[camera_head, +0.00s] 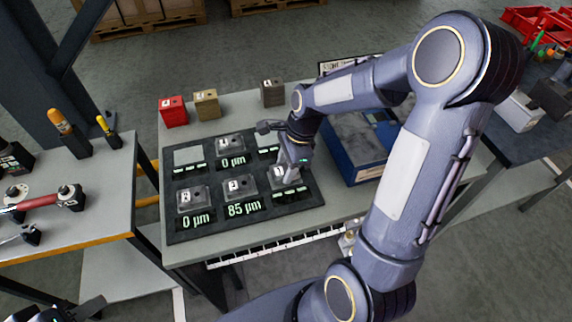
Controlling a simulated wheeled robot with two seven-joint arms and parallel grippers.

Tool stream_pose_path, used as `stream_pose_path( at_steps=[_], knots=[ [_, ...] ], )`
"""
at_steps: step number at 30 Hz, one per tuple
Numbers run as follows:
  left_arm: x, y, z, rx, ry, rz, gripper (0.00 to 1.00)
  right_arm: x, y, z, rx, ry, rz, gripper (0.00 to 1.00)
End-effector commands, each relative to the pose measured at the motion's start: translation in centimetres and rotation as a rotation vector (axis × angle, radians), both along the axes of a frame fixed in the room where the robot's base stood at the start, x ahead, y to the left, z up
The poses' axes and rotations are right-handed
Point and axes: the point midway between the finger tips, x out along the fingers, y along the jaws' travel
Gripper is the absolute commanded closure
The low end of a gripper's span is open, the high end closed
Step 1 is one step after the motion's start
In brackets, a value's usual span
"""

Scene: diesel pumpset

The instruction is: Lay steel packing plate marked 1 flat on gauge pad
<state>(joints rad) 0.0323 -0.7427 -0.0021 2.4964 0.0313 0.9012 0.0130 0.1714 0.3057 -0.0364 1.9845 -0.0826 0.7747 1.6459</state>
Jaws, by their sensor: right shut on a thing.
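A dark gauge board (215,226) with several pads and green readouts lies on the grey bench. My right gripper (288,165) points down over its lower right pad and is shut on a grey block-like plate (279,174), whose mark I cannot read. The readout below that pad shows dashes. Whether the plate touches the pad cannot be told. Similar grey pieces sit at the upper middle (230,146), lower left (192,198) and lower middle (240,186). The upper left pad (188,156) is bare. My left gripper (86,310) is only partly seen at the bottom left edge.
Red (173,111), tan (206,104) and grey-brown (272,93) blocks stand behind the board. A blue case (352,145) lies to its right, partly behind my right arm. The left bench (100,205) holds tools. A gap separates the benches.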

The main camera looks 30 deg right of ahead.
Motion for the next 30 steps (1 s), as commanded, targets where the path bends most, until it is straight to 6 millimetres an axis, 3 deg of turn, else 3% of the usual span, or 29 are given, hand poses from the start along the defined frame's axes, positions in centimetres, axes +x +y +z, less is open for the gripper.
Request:
stream_pose_path(
  at_steps=[19,20,25,30],
  knots=[
    [0.0,0.0,-1.0,0.0,0.0,0.0,0.64,0.0,0.0,-1.5,0.0,-0.001,0.0,0.97],
    [0.0,0.0,-0.9,0.0,0.0,0.0,0.64,0.0,0.0,-1.4,0.0,-0.002,-0.001,0.51],
    [0.0,0.0,-0.9,0.0,0.0,0.0,0.64,0.0,0.0,-1.4,0.0,-0.001,0.0,0.29],
    [0.0,0.0,-0.9,0.0,0.0,0.0,0.64,0.0,0.0,-1.4,0.0,-0.001,0.0,0.29]
  ],
)
